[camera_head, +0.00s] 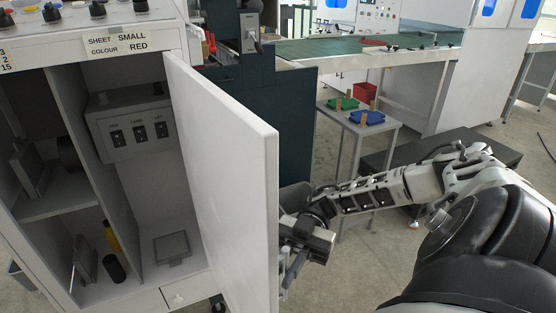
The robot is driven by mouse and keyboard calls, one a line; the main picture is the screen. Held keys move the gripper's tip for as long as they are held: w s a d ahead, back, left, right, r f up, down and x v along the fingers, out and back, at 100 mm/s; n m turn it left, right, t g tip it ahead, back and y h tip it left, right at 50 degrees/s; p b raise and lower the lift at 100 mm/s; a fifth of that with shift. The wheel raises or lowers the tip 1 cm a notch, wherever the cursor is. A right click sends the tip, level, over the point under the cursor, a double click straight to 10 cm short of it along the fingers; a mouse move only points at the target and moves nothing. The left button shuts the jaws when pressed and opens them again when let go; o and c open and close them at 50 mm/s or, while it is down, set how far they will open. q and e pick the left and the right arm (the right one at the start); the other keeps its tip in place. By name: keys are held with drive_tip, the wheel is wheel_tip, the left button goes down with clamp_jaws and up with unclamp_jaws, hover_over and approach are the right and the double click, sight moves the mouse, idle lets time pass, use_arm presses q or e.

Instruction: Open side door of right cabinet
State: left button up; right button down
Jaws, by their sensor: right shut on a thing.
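The white side door (235,165) of the right cabinet stands swung open, hinged near the cabinet's front right edge, its free edge toward me. The white cabinet (150,205) shows its inside: a divider, shelves, a grey switch box (130,122) and a square frame (172,248) on the floor. My right gripper (290,240) is at the outer side of the door, close to its free edge. It is shut on the door's handle, which is mostly hidden by the gripper and the door edge. My left gripper is not in view.
A small table (348,134) with green and blue trays stands behind my right arm. A dark green cabinet (300,125) is behind the door. A conveyor (365,48) runs at the back. Grey floor (345,268) is free right of the door.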

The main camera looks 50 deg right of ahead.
drive_tip(key=c, duration=1.8)
unclamp_jaws()
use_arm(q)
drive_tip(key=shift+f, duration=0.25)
use_arm(e)
drive_tip(key=shift+d, duration=0.1)
